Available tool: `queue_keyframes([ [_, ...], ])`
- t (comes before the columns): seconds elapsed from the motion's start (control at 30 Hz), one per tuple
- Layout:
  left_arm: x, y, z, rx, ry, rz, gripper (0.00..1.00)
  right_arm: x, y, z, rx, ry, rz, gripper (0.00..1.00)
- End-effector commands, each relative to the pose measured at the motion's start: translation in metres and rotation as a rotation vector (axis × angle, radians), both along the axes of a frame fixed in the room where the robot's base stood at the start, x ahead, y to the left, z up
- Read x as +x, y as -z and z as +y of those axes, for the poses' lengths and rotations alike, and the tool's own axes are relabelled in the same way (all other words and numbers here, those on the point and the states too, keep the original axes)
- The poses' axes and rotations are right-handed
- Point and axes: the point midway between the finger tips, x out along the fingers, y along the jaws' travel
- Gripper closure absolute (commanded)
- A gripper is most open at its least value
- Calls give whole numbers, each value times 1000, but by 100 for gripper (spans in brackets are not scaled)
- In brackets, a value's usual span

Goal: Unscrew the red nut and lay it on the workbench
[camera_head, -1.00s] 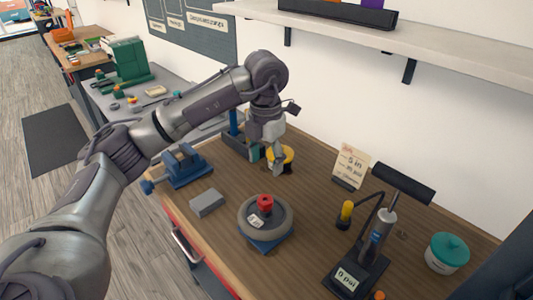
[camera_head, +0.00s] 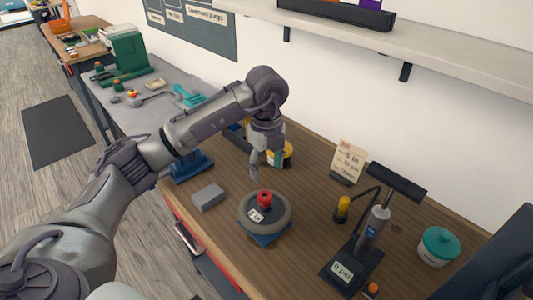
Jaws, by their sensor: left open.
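The red nut (camera_head: 264,197) sits at the centre of a dark grey wheel (camera_head: 285,219), which lies on a blue stand (camera_head: 262,238) on the wooden workbench (camera_head: 222,224). A small white label is on the wheel's hub. My left gripper (camera_head: 265,168) points down above the bench, behind the nut in the view and apart from it. It is open, with nothing between its fingers. My right gripper is not in view.
A grey block (camera_head: 208,196) lies left of the wheel. A blue vise (camera_head: 190,166) and a yellow container (camera_head: 288,152) are partly hidden by my left arm. A pump (camera_head: 372,232), a card (camera_head: 347,160) and a teal-lidded tub (camera_head: 439,246) stand to the right.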

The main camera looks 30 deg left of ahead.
Motion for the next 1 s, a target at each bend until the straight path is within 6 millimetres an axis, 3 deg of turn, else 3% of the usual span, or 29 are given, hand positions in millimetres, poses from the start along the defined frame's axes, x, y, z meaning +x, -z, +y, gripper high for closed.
queue_keyframes([
  [0.3,-1,61,0,0,0,6,39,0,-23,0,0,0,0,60],
  [0.5,-1,90,0,0,0,3,39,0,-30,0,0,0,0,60],
  [0.7,0,103,0,0,2,1,39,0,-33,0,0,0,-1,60],
  [0.97,0,104,0,0,2,0,39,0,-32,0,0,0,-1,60],
  [1.0,0,104,0,0,2,0,44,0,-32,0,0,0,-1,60],
])
